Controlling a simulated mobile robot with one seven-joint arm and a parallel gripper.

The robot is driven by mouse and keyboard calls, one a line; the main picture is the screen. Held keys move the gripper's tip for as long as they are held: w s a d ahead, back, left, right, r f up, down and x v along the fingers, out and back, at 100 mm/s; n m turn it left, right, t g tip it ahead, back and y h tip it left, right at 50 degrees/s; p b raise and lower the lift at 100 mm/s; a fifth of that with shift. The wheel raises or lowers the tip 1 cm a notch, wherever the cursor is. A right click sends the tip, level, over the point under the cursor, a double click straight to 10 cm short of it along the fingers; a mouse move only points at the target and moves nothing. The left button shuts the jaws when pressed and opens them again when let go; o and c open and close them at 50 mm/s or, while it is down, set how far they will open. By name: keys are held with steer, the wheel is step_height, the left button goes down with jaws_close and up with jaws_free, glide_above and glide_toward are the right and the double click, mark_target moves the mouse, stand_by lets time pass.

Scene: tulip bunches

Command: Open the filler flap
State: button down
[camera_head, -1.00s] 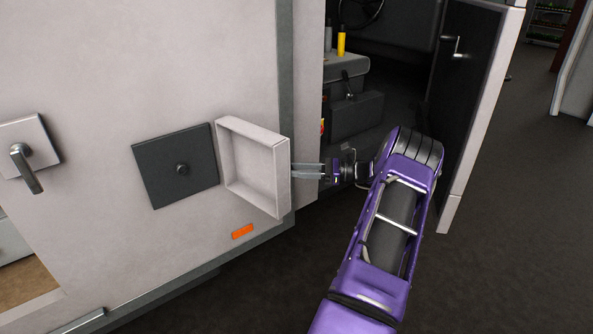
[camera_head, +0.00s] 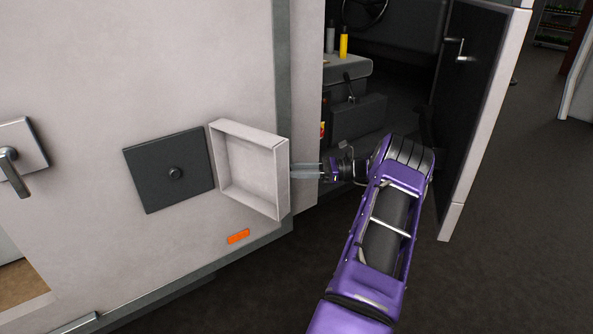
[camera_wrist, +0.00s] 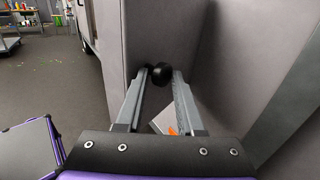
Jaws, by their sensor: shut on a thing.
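The filler flap (camera_head: 249,166) is a shallow, pale, box-shaped lid on the side of a pale vehicle. It stands swung out to the right, with its hollow inner side facing the head camera. Left of it, a dark square panel with a round dark cap (camera_head: 174,173) is uncovered. My gripper (camera_head: 295,171) is at the flap's outer side, on the right in the head view. In the wrist view, my gripper (camera_wrist: 160,74) is shut on a round black knob (camera_wrist: 159,73) on the flap's outer face (camera_wrist: 170,35). The knob is hidden in the head view.
A dark-lined cab door (camera_head: 478,90) stands open right of my arm. The cab shows a seat base (camera_head: 355,112) and a yellow bottle (camera_head: 343,42). A lever handle (camera_head: 10,160) is at far left. An orange marker (camera_head: 238,237) sits below the flap. Dark floor (camera_head: 510,240) is clear at right.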

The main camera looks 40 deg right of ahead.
steer(key=shift+x, duration=0.9)
steer(key=c, duration=0.5)
jaws_free()
steer(key=shift+w+a, duration=0.15)
steer(key=shift+d, duration=0.3)
steer(key=b+v, duration=0.2)
steer(key=v, duration=1.6)
steer(key=shift+b, duration=0.35)
steer(key=shift+a, duration=0.15)
